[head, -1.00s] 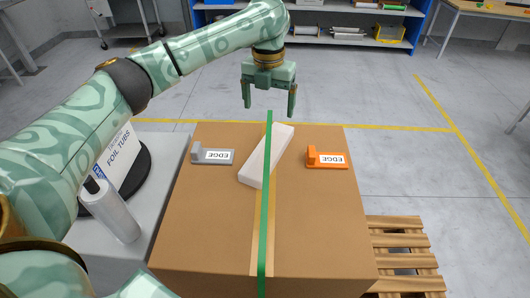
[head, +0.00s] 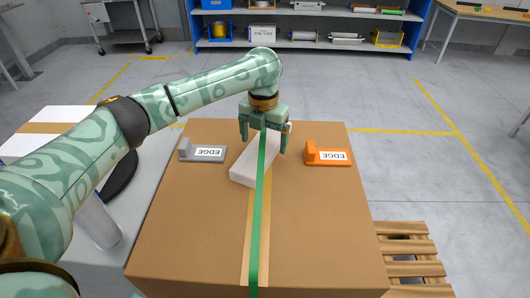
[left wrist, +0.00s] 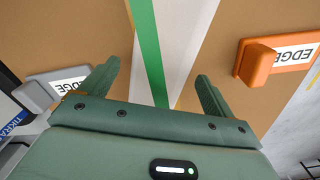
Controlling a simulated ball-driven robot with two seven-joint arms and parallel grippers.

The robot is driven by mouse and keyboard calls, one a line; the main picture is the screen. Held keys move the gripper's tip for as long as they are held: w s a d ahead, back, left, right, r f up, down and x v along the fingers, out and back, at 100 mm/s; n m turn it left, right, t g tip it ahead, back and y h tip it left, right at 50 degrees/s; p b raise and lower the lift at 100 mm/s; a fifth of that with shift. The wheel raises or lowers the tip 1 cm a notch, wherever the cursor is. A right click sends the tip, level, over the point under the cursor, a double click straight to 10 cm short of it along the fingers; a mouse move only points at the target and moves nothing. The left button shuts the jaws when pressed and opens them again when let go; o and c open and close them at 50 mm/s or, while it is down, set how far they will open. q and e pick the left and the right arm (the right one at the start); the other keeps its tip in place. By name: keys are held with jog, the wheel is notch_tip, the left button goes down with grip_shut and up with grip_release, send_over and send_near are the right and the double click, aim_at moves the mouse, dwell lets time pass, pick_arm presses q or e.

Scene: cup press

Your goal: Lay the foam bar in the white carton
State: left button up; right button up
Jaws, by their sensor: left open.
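The white foam bar (head: 248,165) lies aslant on top of a large brown box (head: 190,225), with a green strap (head: 256,210) running over it. My left gripper (head: 264,145) is open at the bar's far end, its fingers apart to either side. In the left wrist view the bar (left wrist: 186,35) and the strap show between the open fingers (left wrist: 158,70); I cannot tell whether they touch it. A white carton (head: 65,114) with a tan band stands at the left, partly hidden by my left arm; its inside is not visible. My right gripper is not in view.
A grey edge piece (head: 203,153) and an orange edge piece (head: 328,154) sit on the box, left and right of the bar. A grey cylinder (head: 98,228) stands at the left. A wooden pallet (head: 405,250) lies at the right. Shelves stand at the back.

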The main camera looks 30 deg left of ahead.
pick_arm(q)
notch_tip(320, 180, down, 2)
jog(key=shift+w+f, duration=0.1)
jog(key=shift+f, duration=0.1)
jog(key=shift+r, duration=0.2)
jog(key=shift+c, duration=0.3)
jog(key=c, duration=1.1)
jog(key=shift+o, duration=0.2)
jog(key=shift+r, duration=0.1)
